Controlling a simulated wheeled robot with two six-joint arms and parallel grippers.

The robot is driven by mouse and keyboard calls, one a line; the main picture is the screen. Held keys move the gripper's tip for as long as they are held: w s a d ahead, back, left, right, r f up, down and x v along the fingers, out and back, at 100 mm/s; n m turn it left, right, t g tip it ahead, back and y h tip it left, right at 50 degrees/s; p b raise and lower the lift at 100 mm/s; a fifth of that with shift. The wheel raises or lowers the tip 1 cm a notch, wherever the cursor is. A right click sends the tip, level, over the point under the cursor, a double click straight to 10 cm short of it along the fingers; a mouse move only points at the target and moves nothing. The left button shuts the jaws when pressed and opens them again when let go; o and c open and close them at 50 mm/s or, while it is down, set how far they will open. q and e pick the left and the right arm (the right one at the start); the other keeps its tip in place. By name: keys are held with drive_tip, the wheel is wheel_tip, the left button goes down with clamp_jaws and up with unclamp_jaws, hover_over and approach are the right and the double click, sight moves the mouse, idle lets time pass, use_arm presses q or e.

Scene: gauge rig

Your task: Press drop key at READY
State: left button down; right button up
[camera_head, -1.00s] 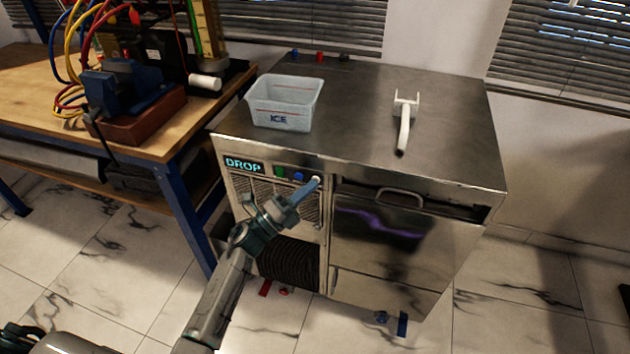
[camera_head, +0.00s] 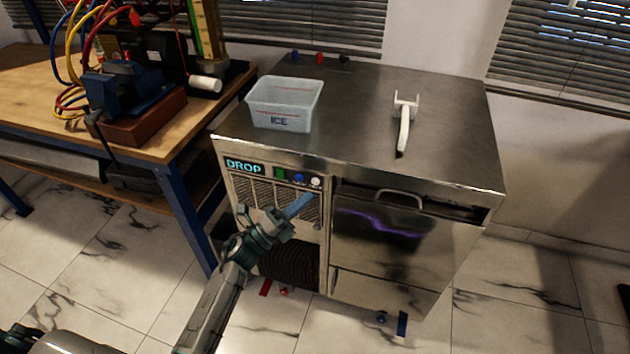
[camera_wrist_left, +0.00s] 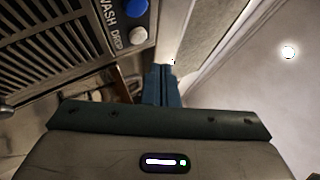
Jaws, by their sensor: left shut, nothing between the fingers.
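The machine's display (camera_head: 244,167) reads DROP in lit cyan letters. To its right on the panel are a green key or light (camera_head: 280,173), a blue key (camera_head: 298,178) and the white drop key (camera_head: 316,182). The left wrist view shows the white key (camera_wrist_left: 138,36) labelled DROP, below the blue key (camera_wrist_left: 134,8) labelled WASH. My left gripper (camera_head: 304,202) is shut and empty. Its tips are below the white key, apart from it, in front of the grille. In the wrist view the closed fingers (camera_wrist_left: 165,76) point past the panel. My right gripper is not in view.
A door with a handle (camera_head: 399,196) is right of the panel. A wooden bench (camera_head: 30,115) with equipment and cables stands at the left.

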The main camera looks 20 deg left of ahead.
use_arm(q)
drive_tip(key=s, duration=0.3)
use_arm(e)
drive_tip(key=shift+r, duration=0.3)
use_arm(q)
drive_tip(key=shift+a, duration=0.1)
idle(0.5)
